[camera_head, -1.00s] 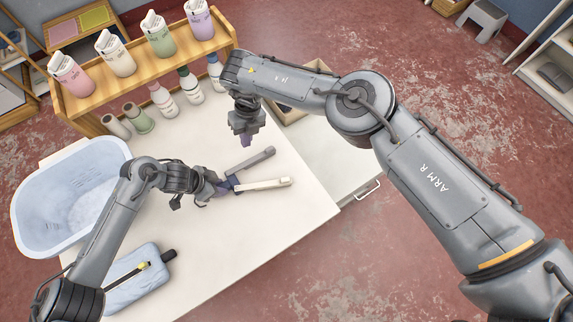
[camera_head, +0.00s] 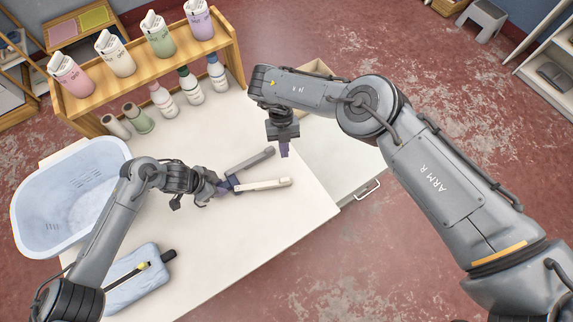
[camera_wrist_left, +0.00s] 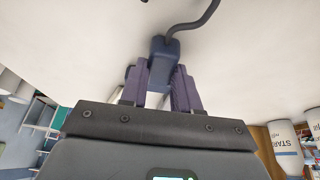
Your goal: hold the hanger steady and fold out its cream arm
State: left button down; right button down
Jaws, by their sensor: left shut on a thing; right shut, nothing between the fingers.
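The hanger lies on the white table with its dark hub end at my left gripper. Its cream arm (camera_head: 264,184) points right, and its grey arm (camera_head: 252,160) points up and right, so the two form a narrow V. My left gripper (camera_head: 224,187) is shut on the hub. In the left wrist view the dark blue hub (camera_wrist_left: 163,50) sits at the purple fingers (camera_wrist_left: 161,82), with a dark hook above it. My right gripper (camera_head: 285,152) is shut and empty, above the table just right of the grey arm's tip.
A pale blue basin (camera_head: 65,195) stands at the left. A wooden shelf (camera_head: 150,68) with several bottles lines the back. The table's front middle is clear.

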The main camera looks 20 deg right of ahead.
jog(key=shift+x, duration=1.15)
jog(key=shift+s+a+f, duration=0.1)
jog(key=shift+s+f, duration=0.05)
jog(key=shift+s, duration=0.25)
jog(key=shift+s+a, duration=0.2)
jog(key=shift+s, duration=0.55)
jog(key=shift+s+a, duration=0.15)
jog(key=shift+s, duration=0.65)
jog(key=shift+s, duration=0.1)
